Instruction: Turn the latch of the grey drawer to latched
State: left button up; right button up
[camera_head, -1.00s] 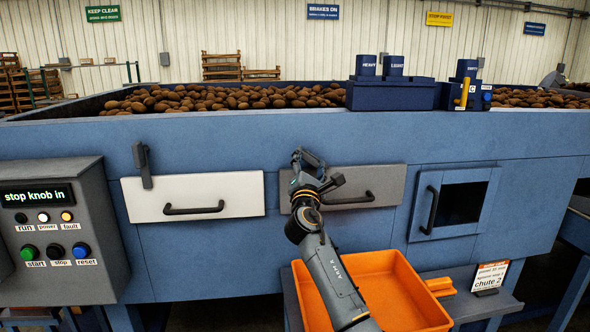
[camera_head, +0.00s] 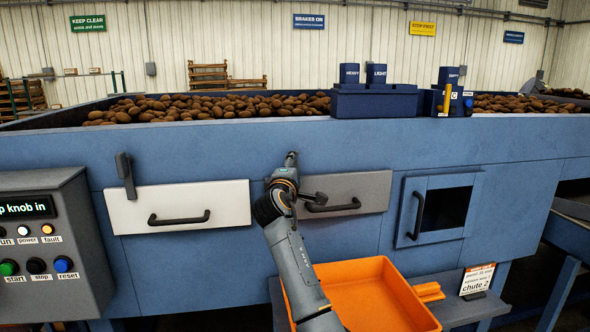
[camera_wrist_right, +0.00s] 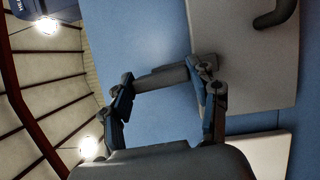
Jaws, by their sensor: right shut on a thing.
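The grey drawer (camera_head: 373,187) is closed in the blue machine front, with a black bar handle (camera_head: 333,205). My right gripper (camera_head: 290,163) is at the drawer's upper left corner and covers the latch in the head view. In the right wrist view, the gripper (camera_wrist_right: 163,82) is shut on the dark grey latch bar (camera_wrist_right: 160,77), which lies between its fingers. The bar looks roughly upright relative to the machine, but its exact angle is hard to tell. The grey drawer (camera_wrist_right: 240,50) also shows there. My left gripper is out of view.
The white drawer (camera_head: 225,200) sits to the left, with its own dark latch (camera_head: 126,175) near upright. An orange tray (camera_head: 370,270) stands below my arm. A hatch (camera_head: 432,208) is to the right, and a control box (camera_head: 50,240) at far left.

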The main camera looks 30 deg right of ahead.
jog(key=shift+m, duration=0.6)
jog(key=o, duration=1.7)
jog(key=v, duration=1.2)
jog(key=shift+r, duration=0.2)
